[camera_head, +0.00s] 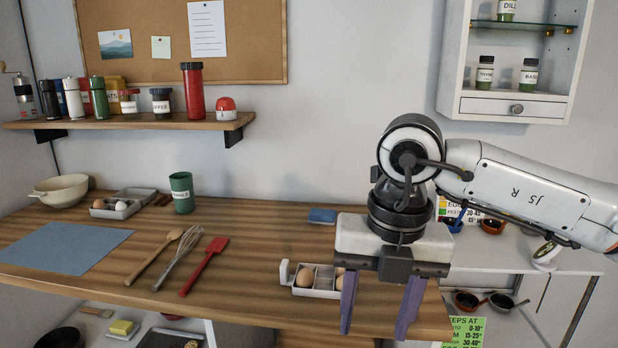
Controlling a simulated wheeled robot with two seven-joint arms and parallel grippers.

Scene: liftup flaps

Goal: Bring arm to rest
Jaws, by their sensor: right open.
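My right arm (530,193) reaches in from the right edge. My right gripper (378,305) points down over the right end of the wooden counter (240,240). Its two purple-grey fingers are spread apart, and I see nothing held between them. The left finger is in front of the right part of a small grey egg tray (316,292), which holds brown eggs. I cannot tell whether the finger touches the tray. My left gripper is not in view.
A whisk (178,262), a wooden spoon and a red spatula (203,266) lie on the counter. A green cup (182,192), another egg tray and a bowl (61,190) stand behind. A shelf (130,123) of jars and a white wall cabinet (512,106) hang above.

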